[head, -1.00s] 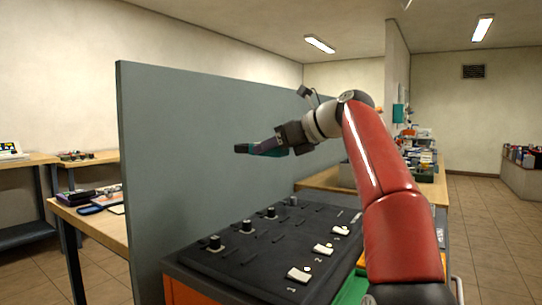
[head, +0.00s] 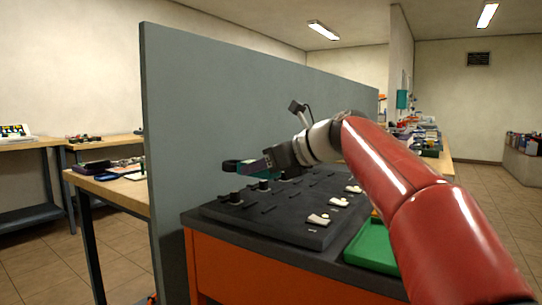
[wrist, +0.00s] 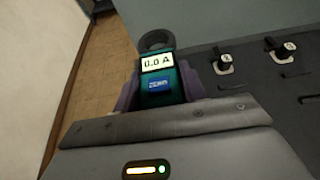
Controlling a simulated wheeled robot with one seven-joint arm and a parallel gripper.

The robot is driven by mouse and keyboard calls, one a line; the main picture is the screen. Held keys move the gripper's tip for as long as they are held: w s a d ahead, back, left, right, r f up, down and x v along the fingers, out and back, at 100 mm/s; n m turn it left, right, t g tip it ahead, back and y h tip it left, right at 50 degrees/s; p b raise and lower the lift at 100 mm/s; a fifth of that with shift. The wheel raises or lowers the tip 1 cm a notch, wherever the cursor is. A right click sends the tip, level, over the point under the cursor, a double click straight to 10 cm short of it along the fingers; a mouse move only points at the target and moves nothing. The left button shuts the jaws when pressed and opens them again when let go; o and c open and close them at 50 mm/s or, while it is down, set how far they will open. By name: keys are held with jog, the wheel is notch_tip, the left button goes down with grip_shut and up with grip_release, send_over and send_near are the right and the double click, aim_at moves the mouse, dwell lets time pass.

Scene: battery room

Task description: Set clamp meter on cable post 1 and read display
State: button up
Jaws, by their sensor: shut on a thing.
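The clamp meter (head: 252,166) is a teal and dark tool with a round black jaw ring. My gripper (head: 281,160) is shut on it and holds it level above the black board (head: 260,222). In the wrist view the meter (wrist: 158,82) has a lit display reading 0.0 A and a blue ZERO button. Its black ring (wrist: 155,41) has no post inside that I can see. Short black cable posts stand on the board, one (head: 235,197) at the near left, below the ring and apart from it. Two posts (wrist: 222,63) show right of the meter; their numbers are unreadable.
A tall grey panel (head: 200,110) stands behind the board. White switches (head: 318,219) line the board's right side. The board sits on an orange-sided bench (head: 250,270), with a green tray (head: 372,248) at its right. Open floor (head: 35,245) lies to the left.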

aim_at(261, 209)
jog(key=shift+f+b, duration=2.8)
jog(key=shift+b, duration=0.35)
jog(key=shift+r+p, duration=0.15)
jog(key=shift+p, duration=0.55)
jog(key=shift+f+b, duration=0.35)
jog(key=shift+f, duration=0.3)
jog(key=o, duration=0.9)
jog(key=shift+o, duration=0.2)
jog(key=shift+p+v, duration=1.55)
jog(key=shift+v, duration=3.95)
